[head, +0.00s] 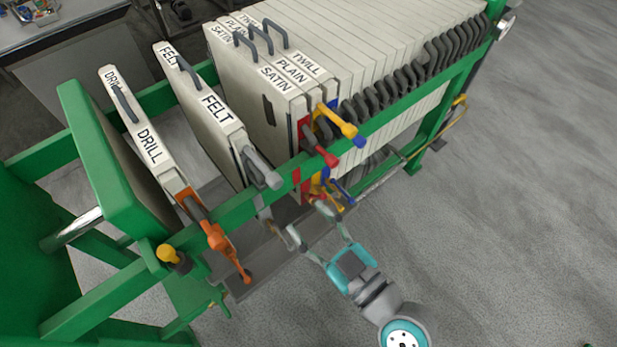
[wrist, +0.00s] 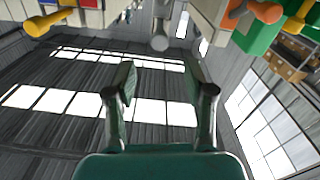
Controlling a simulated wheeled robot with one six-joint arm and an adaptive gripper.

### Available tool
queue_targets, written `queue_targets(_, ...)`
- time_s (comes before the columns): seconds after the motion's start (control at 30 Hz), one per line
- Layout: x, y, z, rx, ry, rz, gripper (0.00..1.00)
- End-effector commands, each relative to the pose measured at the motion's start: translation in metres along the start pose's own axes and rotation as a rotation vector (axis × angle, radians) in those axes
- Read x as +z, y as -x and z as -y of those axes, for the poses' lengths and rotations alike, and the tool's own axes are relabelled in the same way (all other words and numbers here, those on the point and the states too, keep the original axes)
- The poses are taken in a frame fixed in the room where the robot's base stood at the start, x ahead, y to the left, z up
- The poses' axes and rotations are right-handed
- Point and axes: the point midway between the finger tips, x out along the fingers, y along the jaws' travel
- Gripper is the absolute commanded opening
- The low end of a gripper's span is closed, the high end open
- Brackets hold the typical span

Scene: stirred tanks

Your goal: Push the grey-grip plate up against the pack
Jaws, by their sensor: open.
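The grey-grip plate (head: 215,115), marked FELT, hangs upright in the green frame, with open gaps on both sides. Its grey grip (head: 262,168) sticks out over the near rail and also shows top centre in the wrist view (wrist: 160,42). The pack (head: 380,60) is the row of close-set pale plates to its right, with the SATIN plate (head: 258,110) nearest. My gripper (head: 308,222) is open and empty, outside the near rail, low and a little right of the grey grip. In the wrist view my fingers (wrist: 160,82) stand apart below the grey grip, touching nothing visible.
The DRILL plate (head: 140,135) with its orange grip (head: 215,235) stands left of the FELT plate. Red (head: 320,142) and yellow (head: 340,122) grips jut from the pack's near end. The green rail (head: 235,208) runs close by. Floor at right is clear.

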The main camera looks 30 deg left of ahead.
Motion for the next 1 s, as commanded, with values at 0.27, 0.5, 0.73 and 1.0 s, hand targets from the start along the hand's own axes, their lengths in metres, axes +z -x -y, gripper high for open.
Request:
queue_targets(0.27,-0.004,-0.023,0.002,-0.017,0.010,-0.009,0.54)
queue_targets(0.5,-0.004,-0.066,0.003,-0.016,0.010,-0.009,0.54)
queue_targets(0.73,-0.004,-0.098,0.003,-0.014,0.008,-0.007,0.54)
queue_targets(1.0,-0.003,-0.110,0.002,-0.012,0.008,-0.007,0.54)
